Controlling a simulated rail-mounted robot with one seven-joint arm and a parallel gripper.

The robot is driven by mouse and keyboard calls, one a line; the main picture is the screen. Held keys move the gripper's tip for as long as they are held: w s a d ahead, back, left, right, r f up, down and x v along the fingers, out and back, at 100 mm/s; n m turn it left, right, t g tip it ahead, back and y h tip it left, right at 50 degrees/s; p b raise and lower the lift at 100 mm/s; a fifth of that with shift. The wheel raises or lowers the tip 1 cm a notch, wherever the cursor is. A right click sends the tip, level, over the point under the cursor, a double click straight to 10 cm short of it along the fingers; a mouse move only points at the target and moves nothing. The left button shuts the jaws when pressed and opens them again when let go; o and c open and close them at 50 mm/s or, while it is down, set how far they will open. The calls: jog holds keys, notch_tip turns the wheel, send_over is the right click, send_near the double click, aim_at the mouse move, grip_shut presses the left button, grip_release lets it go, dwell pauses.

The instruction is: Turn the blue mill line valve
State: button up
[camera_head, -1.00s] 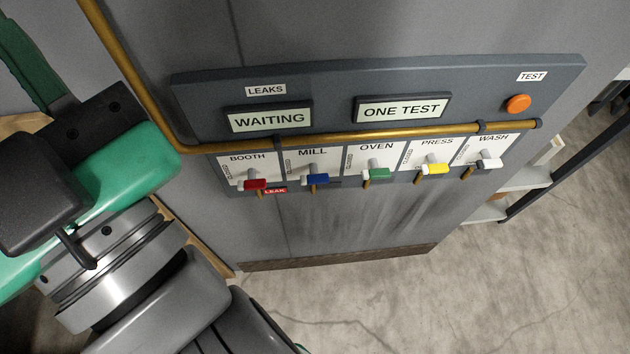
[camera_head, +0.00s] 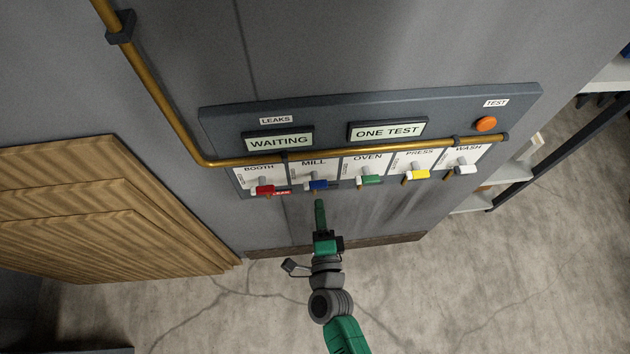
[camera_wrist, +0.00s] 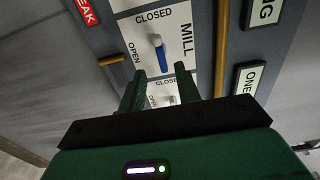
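The blue mill valve handle (camera_head: 318,184) sits under the MILL label on the wall panel, between the red booth and green oven handles. In the wrist view the blue handle (camera_wrist: 161,57) runs from a pale hub away from the word CLOSED; OPEN is printed to the left. My gripper (camera_head: 320,204) is just below the mill valve in the head view. In the wrist view my gripper (camera_wrist: 163,74) has two green fingers apart with nothing between them, and the handle lies just beyond the tips. I cannot tell the exact distance.
Red (camera_head: 264,190), green (camera_head: 371,180), yellow (camera_head: 417,174) and white (camera_head: 466,169) handles share the panel (camera_head: 335,110). A brass pipe (camera_head: 355,150) crosses above them. A red LEAK tag (camera_wrist: 85,11) is beside the booth valve. Wooden boards (camera_head: 110,210) stand left.

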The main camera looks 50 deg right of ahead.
aim_at(316, 189)
jog(key=x, duration=0.7)
jog(key=shift+w+d+r, duration=0.1)
jog(key=shift+w+d, duration=0.1)
jog(key=shift+w, duration=0.1)
grip_shut()
